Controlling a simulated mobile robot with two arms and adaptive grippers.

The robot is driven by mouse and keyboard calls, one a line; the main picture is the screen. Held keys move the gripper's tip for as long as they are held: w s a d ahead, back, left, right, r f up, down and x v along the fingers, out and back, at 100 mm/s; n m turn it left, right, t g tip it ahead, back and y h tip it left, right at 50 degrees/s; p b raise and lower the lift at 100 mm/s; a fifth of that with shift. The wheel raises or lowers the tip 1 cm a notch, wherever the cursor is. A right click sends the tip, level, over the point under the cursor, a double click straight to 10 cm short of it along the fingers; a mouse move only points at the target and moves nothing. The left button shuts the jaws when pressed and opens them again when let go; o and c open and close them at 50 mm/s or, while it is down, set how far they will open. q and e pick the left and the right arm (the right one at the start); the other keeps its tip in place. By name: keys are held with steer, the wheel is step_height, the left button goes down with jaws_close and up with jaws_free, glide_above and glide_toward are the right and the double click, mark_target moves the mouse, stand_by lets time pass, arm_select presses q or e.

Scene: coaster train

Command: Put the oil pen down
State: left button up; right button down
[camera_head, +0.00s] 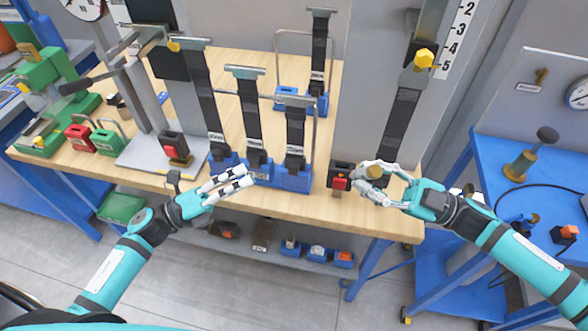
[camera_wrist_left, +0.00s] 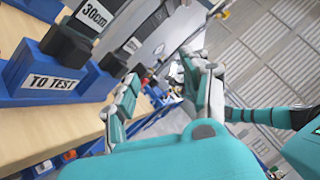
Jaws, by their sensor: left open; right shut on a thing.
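My right gripper (camera_head: 368,184) is at the front edge of the wooden bench, beside a small red-and-black block (camera_head: 341,182). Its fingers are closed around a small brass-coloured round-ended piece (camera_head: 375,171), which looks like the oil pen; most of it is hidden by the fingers. I cannot tell whether it touches the bench (camera_head: 318,208). My left gripper (camera_head: 243,180) is open and empty over the front edge of the bench, in front of the blue strap rack (camera_head: 291,181). In the left wrist view its two fingers (camera_wrist_left: 165,90) stand apart with nothing between them.
Upright black straps (camera_head: 250,110) stand in the blue rack, labelled "TO TEST" in the left wrist view (camera_wrist_left: 53,82). A grey column (camera_head: 370,70) rises behind my right gripper. A blue cart (camera_head: 490,190) at right carries a brass, black-knobbed tool (camera_head: 519,165).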

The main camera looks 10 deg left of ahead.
arm_select(q)
steer(key=s+d+r+m+g+h, duration=0.2)
steer(key=d+r+m+g, duration=0.4)
steer(key=m, duration=0.6)
steer(key=m+g+y, duration=0.1)
steer(key=m+g, duration=0.1)
steer(key=m, duration=1)
glide_toward(367, 170)
steer(key=x, duration=1)
steer(key=shift+w+d, duration=0.1)
steer(key=shift+d, duration=0.25)
steer(key=shift+f, duration=0.1)
jaws_close()
arm_select(e)
steer(key=c, duration=1.1)
jaws_free()
